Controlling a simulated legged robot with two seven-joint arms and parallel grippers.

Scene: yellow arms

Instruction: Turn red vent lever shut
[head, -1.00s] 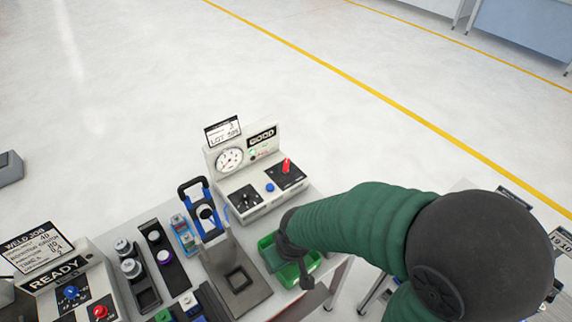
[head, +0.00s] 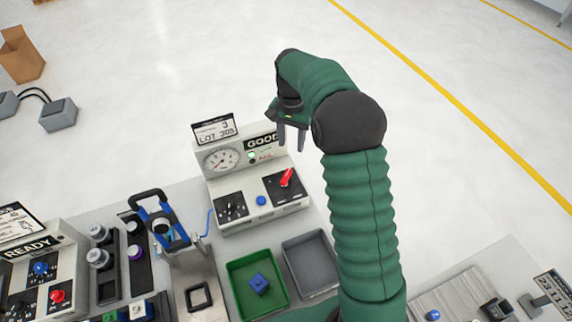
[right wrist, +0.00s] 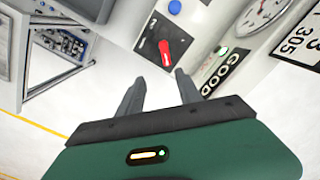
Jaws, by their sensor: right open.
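The red vent lever (head: 287,177) sits on a black plate at the right of the light grey gauge box. It is tilted, its upper end leaning right in the head view. It also shows in the right wrist view (right wrist: 166,52), just beyond the fingertips. My right gripper (head: 291,146) is open and empty, above and behind the lever in the head view, its fingers pointing down toward the box. In the right wrist view its two fingers (right wrist: 158,79) are apart, with no contact on the lever visible. My left gripper is not in view.
The gauge box carries a dial (head: 221,160), a GOOD sign (head: 262,141), a black knob (head: 231,208) and a blue button (head: 261,200). In front stand a green bin (head: 235,276) holding a blue block and an empty grey bin (head: 311,262). A blue-handled clamp (head: 165,225) stands left.

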